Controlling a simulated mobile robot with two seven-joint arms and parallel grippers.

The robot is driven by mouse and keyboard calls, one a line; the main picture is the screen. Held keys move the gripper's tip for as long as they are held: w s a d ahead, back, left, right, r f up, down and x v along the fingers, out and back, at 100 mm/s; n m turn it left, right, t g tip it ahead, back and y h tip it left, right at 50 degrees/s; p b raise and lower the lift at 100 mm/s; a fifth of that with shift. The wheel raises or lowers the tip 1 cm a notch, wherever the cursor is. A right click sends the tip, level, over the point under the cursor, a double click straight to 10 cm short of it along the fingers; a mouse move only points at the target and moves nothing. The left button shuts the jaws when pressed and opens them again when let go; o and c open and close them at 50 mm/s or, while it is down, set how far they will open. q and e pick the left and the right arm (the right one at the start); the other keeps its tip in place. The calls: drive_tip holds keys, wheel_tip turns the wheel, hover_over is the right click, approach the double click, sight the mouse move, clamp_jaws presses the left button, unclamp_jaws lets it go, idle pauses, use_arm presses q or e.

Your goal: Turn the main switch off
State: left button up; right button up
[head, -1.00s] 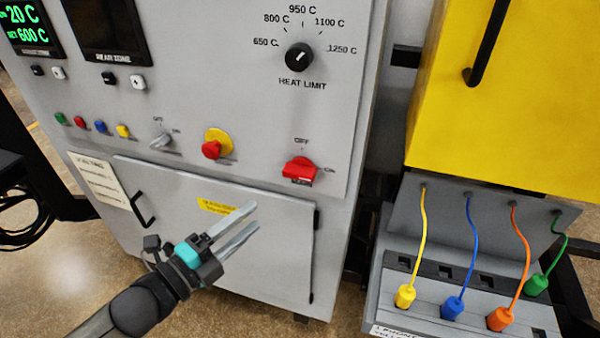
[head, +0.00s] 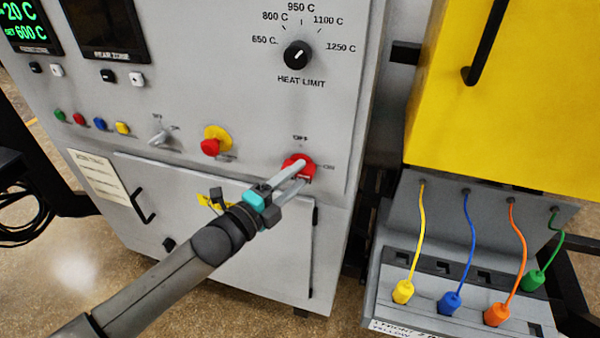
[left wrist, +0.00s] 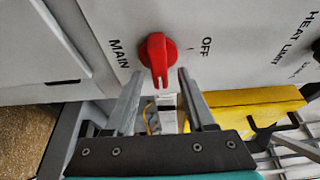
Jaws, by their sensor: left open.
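The main switch (head: 297,160) is a red rotary knob low on the right of the grey furnace panel, with OFF printed above it and ON to its right. In the left wrist view the red knob (left wrist: 157,50) has its handle pointing down, away from the OFF label at its upper right, which matches the ON side. My left gripper (head: 304,171) is open, its fingertips at the switch and partly covering it. In the left wrist view the two fingers (left wrist: 160,74) flank the handle; I cannot tell whether they touch it. My right gripper is not in view.
A yellow-backed red button (head: 211,146) and a grey selector (head: 159,136) sit left of the switch. The heat limit dial (head: 298,55) is above. A yellow cabinet (head: 520,100) and a sloped box with coloured cables (head: 466,240) stand to the right.

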use_arm(q)
drive_tip(key=shift+x, duration=0.9)
drive_tip(key=shift+c, duration=0.3)
clamp_jaws()
